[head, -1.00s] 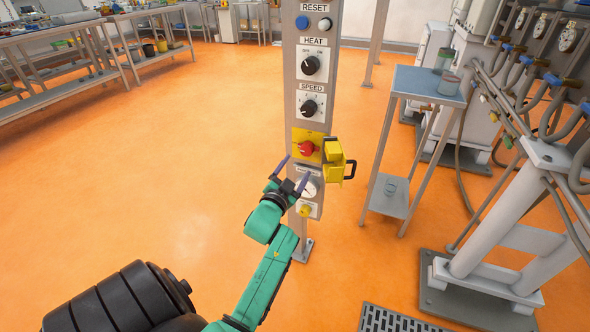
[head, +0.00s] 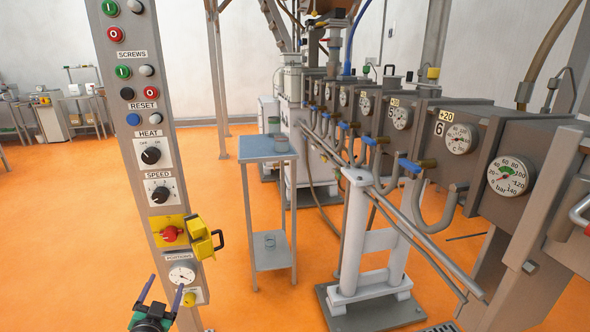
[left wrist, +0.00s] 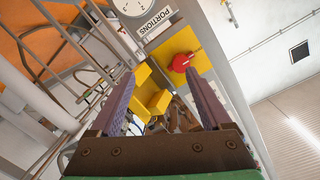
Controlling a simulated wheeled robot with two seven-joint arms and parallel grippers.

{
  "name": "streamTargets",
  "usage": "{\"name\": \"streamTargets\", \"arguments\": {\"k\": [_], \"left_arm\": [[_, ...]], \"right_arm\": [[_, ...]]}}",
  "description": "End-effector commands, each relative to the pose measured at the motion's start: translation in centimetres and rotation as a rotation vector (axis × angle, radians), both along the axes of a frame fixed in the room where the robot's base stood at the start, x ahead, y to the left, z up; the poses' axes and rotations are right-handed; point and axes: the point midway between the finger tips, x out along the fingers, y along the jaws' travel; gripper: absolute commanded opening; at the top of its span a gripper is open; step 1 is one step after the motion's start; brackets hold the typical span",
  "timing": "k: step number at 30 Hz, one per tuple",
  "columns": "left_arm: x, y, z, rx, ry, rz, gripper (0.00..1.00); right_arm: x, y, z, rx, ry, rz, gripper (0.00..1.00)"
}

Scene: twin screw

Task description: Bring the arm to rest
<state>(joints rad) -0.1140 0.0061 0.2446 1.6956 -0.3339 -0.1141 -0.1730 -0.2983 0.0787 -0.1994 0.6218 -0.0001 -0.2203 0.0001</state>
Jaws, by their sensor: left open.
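My left gripper (head: 160,300) shows at the bottom left of the head view, low in front of the control post (head: 127,90). Its two purple fingers are spread apart with nothing between them. They also show in the left wrist view (left wrist: 157,105). Beyond them are the red knob (left wrist: 180,62) on its yellow plate and the yellow hinged cover (left wrist: 158,102), which stands swung out to the side. In the head view the red knob (head: 171,234) and the cover (head: 204,240) sit above my gripper. My right gripper is not in view.
The post carries buttons, the HEAT dial (head: 151,155), the SPEED dial (head: 159,194) and the PORTIONS dial (head: 182,274). A small blue-topped stand (head: 266,148) is right of it. A machine with gauges (head: 511,176) fills the right. Orange floor (head: 60,240) is clear at left.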

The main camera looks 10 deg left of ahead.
Motion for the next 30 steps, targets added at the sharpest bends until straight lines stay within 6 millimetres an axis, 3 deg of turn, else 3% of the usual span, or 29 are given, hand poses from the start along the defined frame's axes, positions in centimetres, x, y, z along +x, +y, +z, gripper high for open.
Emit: {"name": "streamTargets", "arguments": {"k": [4,6,8,9,12,15,21,26,27,30], "left_arm": [[-1.8,-3.6,-12.3,-0.129,0.234,-0.056,0.81],[-4.0,-5.5,-18.4,-0.190,0.361,-0.075,0.81],[-6.6,-7.1,-23.3,-0.238,0.469,-0.085,0.81],[-8.7,-8.1,-26.3,-0.269,0.542,-0.091,0.81],[-14.8,-10.3,-33.2,-0.334,0.724,-0.091,0.81],[-21.4,-11.7,-38.3,-0.380,0.889,-0.078,0.81],[-33.0,-12.8,-44.0,-0.428,1.144,-0.035,0.81],[-41.5,-12.6,-46.1,-0.442,1.314,0.010,0.81],[-42.7,-12.6,-45.1,-0.442,1.336,0.016,0.81],[-42.1,-12.6,-40.4,-0.444,1.325,0.014,0.81]], "right_arm": [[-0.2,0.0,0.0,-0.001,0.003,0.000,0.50],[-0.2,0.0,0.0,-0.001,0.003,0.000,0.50],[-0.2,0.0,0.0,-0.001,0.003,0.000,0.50],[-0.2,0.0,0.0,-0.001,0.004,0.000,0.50],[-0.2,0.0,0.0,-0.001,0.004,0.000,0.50],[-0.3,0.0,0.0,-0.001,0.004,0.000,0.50],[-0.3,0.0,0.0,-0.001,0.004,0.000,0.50],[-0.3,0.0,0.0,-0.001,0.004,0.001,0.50],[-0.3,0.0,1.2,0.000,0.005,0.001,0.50],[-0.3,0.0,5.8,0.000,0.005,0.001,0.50]]}}
